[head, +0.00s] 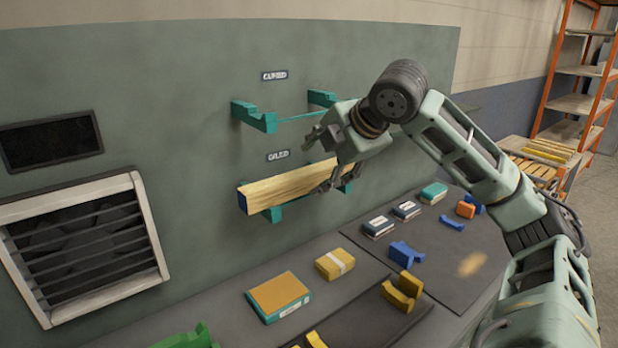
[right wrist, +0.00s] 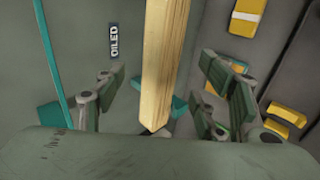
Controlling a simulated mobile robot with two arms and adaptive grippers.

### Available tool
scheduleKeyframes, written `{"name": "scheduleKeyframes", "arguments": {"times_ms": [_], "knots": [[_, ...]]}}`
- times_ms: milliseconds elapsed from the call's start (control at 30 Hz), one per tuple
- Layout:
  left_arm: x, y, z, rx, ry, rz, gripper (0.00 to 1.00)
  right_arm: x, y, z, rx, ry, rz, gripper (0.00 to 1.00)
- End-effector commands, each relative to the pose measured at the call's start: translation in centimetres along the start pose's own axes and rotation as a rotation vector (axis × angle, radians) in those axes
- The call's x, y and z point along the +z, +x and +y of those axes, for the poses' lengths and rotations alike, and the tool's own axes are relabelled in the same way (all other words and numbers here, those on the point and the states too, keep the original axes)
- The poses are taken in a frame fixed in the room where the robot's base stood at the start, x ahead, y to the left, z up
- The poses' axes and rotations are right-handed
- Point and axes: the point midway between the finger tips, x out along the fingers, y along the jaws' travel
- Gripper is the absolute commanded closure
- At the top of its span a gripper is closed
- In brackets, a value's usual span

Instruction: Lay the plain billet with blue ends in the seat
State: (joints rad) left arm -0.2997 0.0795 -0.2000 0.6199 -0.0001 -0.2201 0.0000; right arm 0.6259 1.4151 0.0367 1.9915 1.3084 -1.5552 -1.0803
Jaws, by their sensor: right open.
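A plain wooden billet with a blue near end (head: 285,188) lies across the lower teal brackets (head: 272,214) on the wall panel, under a label that reads like OILED. My right gripper (head: 318,160) is at the billet's far part, open. In the right wrist view the billet (right wrist: 163,60) runs between the spread fingers, with gaps on both sides. The gripper hides its far end. I cannot tell which thing is the seat; a yellow cradle-shaped block (head: 403,292) and a blue one (head: 405,254) stand on the bench. My left gripper is not in view.
Empty upper teal brackets (head: 254,116) sit above the billet. The bench holds a yellow-topped box (head: 278,296), a yellow pack with a white band (head: 335,264), several small boxes and a green piece (head: 185,340). A louvred vent (head: 85,240) is at left, an orange rack (head: 580,90) at right.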

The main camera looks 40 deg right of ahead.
Motion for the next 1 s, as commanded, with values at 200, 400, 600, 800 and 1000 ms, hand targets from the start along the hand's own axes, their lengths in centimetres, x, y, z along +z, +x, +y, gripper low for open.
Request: {"name": "scheduleKeyframes", "arguments": {"times_ms": [200, 400, 600, 800, 1000], "knots": [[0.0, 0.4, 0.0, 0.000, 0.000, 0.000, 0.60, 0.0, -3.3, 0.0, 0.002, 0.000, -0.002, 0.36], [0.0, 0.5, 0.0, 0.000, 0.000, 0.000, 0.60, 0.0, -4.2, 0.0, 0.001, 0.000, 0.000, 0.36], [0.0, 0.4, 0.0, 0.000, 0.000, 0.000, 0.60, 0.0, -4.1, 0.0, 0.000, 0.000, 0.000, 0.36], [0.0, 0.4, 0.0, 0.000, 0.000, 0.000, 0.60, 0.0, -4.1, 0.0, 0.000, 0.000, 0.000, 0.36], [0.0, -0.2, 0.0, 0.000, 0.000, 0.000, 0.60, 0.0, -4.5, 0.4, 0.000, 0.000, 0.000, 0.36]]}}
